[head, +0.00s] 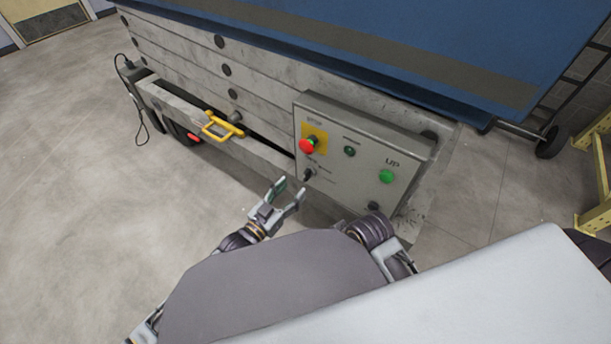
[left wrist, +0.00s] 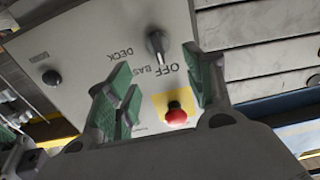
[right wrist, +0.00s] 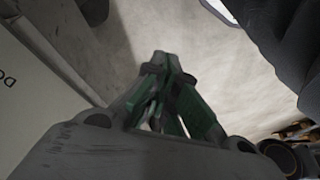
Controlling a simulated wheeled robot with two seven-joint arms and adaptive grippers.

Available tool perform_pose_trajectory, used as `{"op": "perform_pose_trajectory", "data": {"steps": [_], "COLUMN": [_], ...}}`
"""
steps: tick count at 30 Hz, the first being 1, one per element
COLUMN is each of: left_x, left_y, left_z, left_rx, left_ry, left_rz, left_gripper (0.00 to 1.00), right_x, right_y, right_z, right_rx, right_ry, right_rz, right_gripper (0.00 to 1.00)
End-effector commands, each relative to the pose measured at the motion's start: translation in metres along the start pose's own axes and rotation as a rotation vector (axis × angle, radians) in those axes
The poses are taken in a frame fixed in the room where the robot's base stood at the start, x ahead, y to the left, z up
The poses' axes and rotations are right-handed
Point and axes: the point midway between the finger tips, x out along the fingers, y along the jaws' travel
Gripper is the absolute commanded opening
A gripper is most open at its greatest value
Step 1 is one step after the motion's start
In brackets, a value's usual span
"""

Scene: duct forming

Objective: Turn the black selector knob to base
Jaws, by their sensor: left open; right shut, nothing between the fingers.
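The black selector knob (head: 308,174) sits at the lower left of the grey control panel (head: 340,182). In the left wrist view the knob (left wrist: 155,43) shows beside the DECK, OFF and partly hidden BASE lettering; I cannot tell surely which label it points to. My left gripper (head: 290,190) is open and empty, just in front of the panel's lower left corner, apart from the knob. Its green-padded fingers (left wrist: 155,85) show in the left wrist view. My right gripper (right wrist: 165,65) is shut and empty over the floor, low beside the panel.
The panel also carries a red stop button (head: 307,146) on a yellow plate, a green UP button (head: 386,176), a small dark indicator (head: 349,151) and a black button (head: 374,207). A yellow handle (head: 222,126) sticks out left. A blue platform (head: 420,40) overhangs above.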

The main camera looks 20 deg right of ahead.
Motion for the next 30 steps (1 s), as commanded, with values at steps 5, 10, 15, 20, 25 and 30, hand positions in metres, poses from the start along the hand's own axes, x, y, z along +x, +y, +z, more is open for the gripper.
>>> {"op": "perform_pose_trajectory", "data": {"steps": [5, 10, 15, 20, 25, 30], "left_x": [0.019, 0.037, 0.054, 0.069, 0.078, 0.082], "left_y": [0.000, 0.000, 0.000, 0.000, 0.000, 0.000], "left_z": [0.001, 0.001, 0.001, 0.001, 0.000, 0.000], "left_rx": [0.000, 0.000, 0.001, 0.001, 0.002, 0.001], "left_ry": [0.001, 0.002, 0.001, 0.002, 0.001, 0.000], "left_rz": [0.000, 0.000, 0.000, 0.000, 0.000, 0.000], "left_gripper": [0.53, 0.53, 0.53, 0.53, 0.53, 0.53], "right_x": [0.009, 0.026, 0.038, 0.048, 0.055, 0.059], "right_y": [-0.004, -0.005, -0.006, -0.007, -0.009, -0.011], "right_z": [0.003, 0.010, 0.009, 0.009, 0.010, 0.015], "right_rx": [0.001, 0.002, 0.004, 0.008, 0.013, 0.021], "right_ry": [0.018, 0.023, 0.046, 0.068, 0.082, 0.076], "right_rz": [-0.016, -0.025, -0.037, -0.046, -0.053, -0.060], "right_gripper": [0.00, 0.00, 0.00, 0.00, 0.00, 0.00]}}
